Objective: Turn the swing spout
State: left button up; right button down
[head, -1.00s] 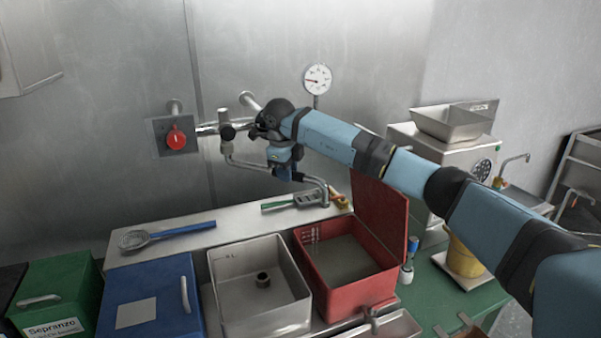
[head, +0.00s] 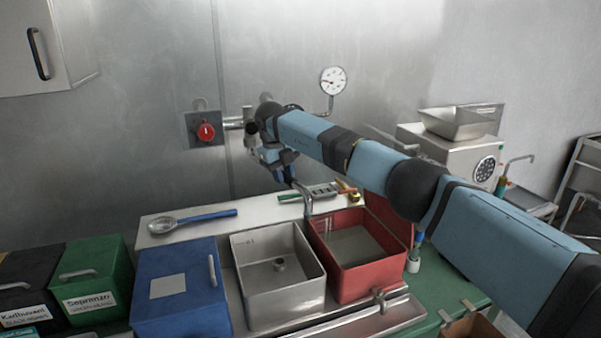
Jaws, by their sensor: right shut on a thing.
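The swing spout (head: 306,194) is a thin grey metal pipe. It comes from the wall tap pipework (head: 250,126) and its bent end hangs down near the back corners of the steel and red bins. My right gripper (head: 285,174) is shut on the spout, partway along it. My right arm reaches in from the right and hides part of the pipework and spout. The steel bin (head: 246,290) is open with a round drain-like fitting inside. My left gripper is out of view.
A red knob (head: 206,132) and a gauge (head: 333,80) are on the wall. A skimmer (head: 207,217) lies on the ledge. Blue (head: 205,310) and green (head: 112,262) boxes stand left. A machine with a steel hopper (head: 452,123) stands right, behind my arm.

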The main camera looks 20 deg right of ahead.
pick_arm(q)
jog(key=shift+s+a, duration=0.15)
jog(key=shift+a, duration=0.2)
pick_arm(e)
jog(key=shift+s+a+r+m, duration=0.1)
jog(key=shift+s+a+m, duration=0.15)
jog(key=shift+a+m, duration=0.85)
jog(key=shift+s+a+m, duration=0.2)
jog(key=shift+a+m, duration=0.4)
jog(key=shift+a, duration=1)
jog(key=c, duration=0.9)
grip_release()
jog(key=shift+g, duration=0.3)
